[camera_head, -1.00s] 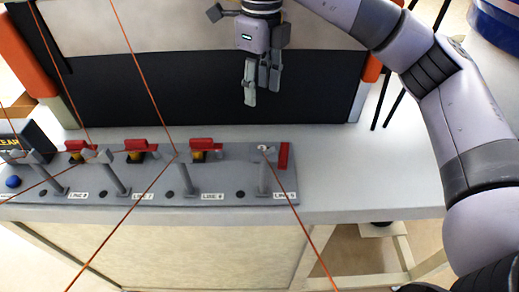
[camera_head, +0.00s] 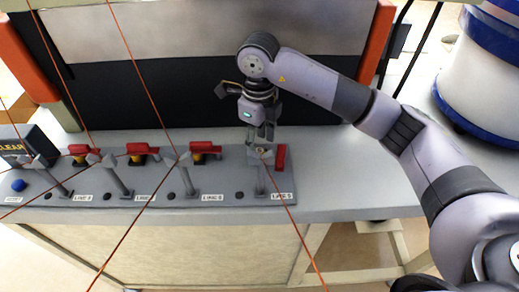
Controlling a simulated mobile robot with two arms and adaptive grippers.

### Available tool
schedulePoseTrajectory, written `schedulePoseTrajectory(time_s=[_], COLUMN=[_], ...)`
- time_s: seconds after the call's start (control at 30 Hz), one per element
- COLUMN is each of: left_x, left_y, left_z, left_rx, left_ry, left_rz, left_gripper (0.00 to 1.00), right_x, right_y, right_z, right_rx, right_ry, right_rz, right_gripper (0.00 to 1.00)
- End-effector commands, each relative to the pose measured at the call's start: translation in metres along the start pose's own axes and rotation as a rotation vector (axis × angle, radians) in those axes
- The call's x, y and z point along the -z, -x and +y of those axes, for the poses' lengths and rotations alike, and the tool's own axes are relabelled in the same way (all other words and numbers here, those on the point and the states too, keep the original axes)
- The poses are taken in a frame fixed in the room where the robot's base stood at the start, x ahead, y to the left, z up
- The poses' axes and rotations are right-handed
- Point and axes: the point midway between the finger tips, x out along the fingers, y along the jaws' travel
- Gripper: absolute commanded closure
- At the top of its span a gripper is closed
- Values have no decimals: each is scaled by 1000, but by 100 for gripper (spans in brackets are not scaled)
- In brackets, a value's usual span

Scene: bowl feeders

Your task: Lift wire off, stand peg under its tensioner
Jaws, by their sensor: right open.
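My right gripper (camera_head: 260,143) points down at the right end of the grey panel (camera_head: 225,184). Its open fingers are at the top of the rightmost grey post (camera_head: 261,178), partly covering it; contact cannot be told. An orange wire (camera_head: 296,222) runs from that post's top down past the table's front edge. Other orange wires (camera_head: 145,82) pass by the posts to the left. Red parts on yellow bases (camera_head: 205,149) stand behind the other posts; a plain red block (camera_head: 281,157) stands at the right end. Which part is the peg or the tensioner is not clear. My left gripper is out of view.
The panel lies on a light grey table (camera_head: 350,185), clear to its right. A dark machine front with orange side posts (camera_head: 376,40) rises behind. A blue and white drum (camera_head: 490,70) stands at the right. A blue button (camera_head: 18,185) is at the panel's left.

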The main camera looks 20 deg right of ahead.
Motion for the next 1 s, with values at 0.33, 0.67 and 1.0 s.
schedulePoseTrajectory(time_s=[0.33,0.67,1.0], left_x=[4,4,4], left_y=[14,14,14], left_z=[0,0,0], left_rx=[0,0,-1], left_ry=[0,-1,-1], left_rz=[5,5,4], left_gripper=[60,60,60], right_x=[0,0,0], right_y=[-30,-29,-29], right_z=[0,0,0], right_rx=[1,0,0], right_ry=[0,0,0], right_rz=[0,0,0], right_gripper=[55,68,91])
